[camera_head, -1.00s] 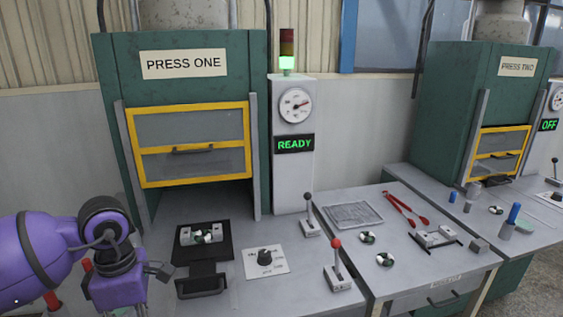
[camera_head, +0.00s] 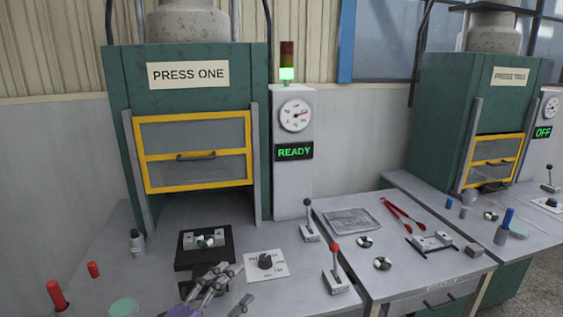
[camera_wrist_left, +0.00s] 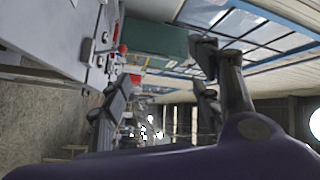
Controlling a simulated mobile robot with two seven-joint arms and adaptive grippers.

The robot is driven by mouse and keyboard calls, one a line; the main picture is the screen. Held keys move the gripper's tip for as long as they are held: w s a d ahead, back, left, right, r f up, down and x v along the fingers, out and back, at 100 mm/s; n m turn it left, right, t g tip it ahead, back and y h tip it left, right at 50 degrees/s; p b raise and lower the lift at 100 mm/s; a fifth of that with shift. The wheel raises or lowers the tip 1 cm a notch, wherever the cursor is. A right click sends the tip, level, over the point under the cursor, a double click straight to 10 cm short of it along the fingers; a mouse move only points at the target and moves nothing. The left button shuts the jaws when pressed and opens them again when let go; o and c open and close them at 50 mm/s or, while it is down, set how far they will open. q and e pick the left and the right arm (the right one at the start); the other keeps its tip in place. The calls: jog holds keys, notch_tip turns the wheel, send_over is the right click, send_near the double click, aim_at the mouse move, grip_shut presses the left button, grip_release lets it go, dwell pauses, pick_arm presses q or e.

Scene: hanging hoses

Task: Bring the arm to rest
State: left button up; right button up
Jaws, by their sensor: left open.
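My left gripper (camera_head: 218,285) shows at the bottom of the head view, in front of the black fixture (camera_head: 190,258) on the bench of press one. Its dark fingers are apart, and nothing is seen between them. In the left wrist view its fingers (camera_wrist_left: 160,95) also stand apart, with a tilted view of the room beyond. Most of the left arm is out of the head view. My right gripper is not in view.
Press one (camera_head: 190,110) has its yellow-framed guard (camera_head: 195,150) raised. A panel (camera_head: 294,152) reads READY. A red-knobbed lever (camera_head: 335,265) and a dial (camera_head: 265,261) stand right of the gripper. Press two (camera_head: 470,110) reads OFF.

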pick_arm(q)
jog(key=s+a+f+n+g+y, duration=0.1)
jog(key=s+a+f+n+y, duration=0.3)
jog(key=f, duration=0.4)
jog(key=s+a+f+n+g+y, duration=0.1)
jog(key=s+f+n+y, duration=0.1)
jog(key=s+f+n, duration=0.4)
jog(key=s+a+f+n+g+y, duration=0.1)
jog(key=s+a+f+n+y, duration=0.2)
jog(key=f, duration=0.6)
jog(key=s+f+n+g+y, duration=0.1)
jog(key=s+f, duration=0.4)
jog(key=s, duration=0.5)
jog(key=s+a+f+n+g+y, duration=0.1)
jog(key=s+f+n+g, duration=0.2)
jog(key=s, duration=0.6)
notch_tip(320, 180, down, 3)
jog(key=n, duration=0.2)
jog(key=shift+s+a+f+n, duration=0.15)
jog(key=shift+s+n, duration=0.25)
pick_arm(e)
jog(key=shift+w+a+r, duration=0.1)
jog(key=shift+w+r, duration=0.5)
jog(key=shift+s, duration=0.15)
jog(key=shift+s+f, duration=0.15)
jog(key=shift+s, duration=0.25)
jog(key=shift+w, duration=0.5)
